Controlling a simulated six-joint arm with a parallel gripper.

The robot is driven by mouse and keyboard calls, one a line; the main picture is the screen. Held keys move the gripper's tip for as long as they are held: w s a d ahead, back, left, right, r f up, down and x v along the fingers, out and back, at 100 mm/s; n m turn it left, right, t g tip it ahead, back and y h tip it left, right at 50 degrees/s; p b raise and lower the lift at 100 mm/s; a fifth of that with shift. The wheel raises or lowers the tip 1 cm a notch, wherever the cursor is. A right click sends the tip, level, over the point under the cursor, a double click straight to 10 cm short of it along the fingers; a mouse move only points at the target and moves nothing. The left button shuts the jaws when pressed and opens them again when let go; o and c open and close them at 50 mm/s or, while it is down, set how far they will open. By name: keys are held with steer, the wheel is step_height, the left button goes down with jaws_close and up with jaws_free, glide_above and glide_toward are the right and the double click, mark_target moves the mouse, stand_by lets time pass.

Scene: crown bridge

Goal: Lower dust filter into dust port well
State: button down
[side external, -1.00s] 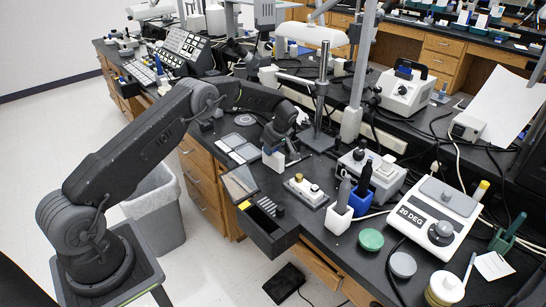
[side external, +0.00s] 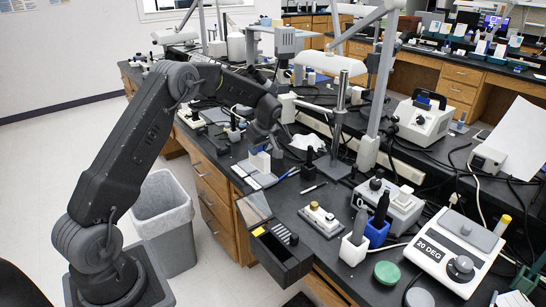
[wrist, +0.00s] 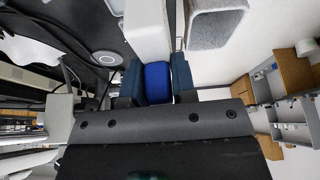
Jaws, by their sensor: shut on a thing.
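My gripper (wrist: 157,84) is shut on a small blue piece (wrist: 157,76), seen between the two dark fingers in the wrist view. I take it to be the dust filter. A pale block (wrist: 146,30) shows just beyond the fingertips; I cannot tell whether it belongs to the held piece. In the side view my gripper (side external: 266,147) points down over the near bench, close to a small white block (side external: 260,161). The fingertips are hard to make out there. I cannot pick out the dust port well for certain.
An open black drawer-like box (side external: 279,250) juts from the bench front. A white fixture (side external: 321,220), a white tool cup (side external: 354,249) and a white "20 DEG" unit (side external: 457,247) stand to the right. A grey bin (side external: 165,220) stands on the floor beside the bench.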

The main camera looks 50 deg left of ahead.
steer(key=shift+s+a+r, duration=0.3)
steer(key=shift+a+r, duration=0.05)
steer(key=r, duration=0.5)
steer(key=shift+s+a+r, duration=0.2)
steer(key=shift+r, duration=0.15)
steer(key=s+d+n+h, duration=0.5)
steer(key=d+n, duration=0.8)
steer(key=n, duration=0.5)
steer(key=s+d+n+h, duration=0.45)
steer(key=d+n, duration=0.85)
steer(key=n, duration=0.5)
step_height(320, 180, down, 17)
steer(key=shift+s+f+m, duration=0.15)
steer(key=shift+s+m, duration=0.15)
steer(key=shift+f, duration=1.75)
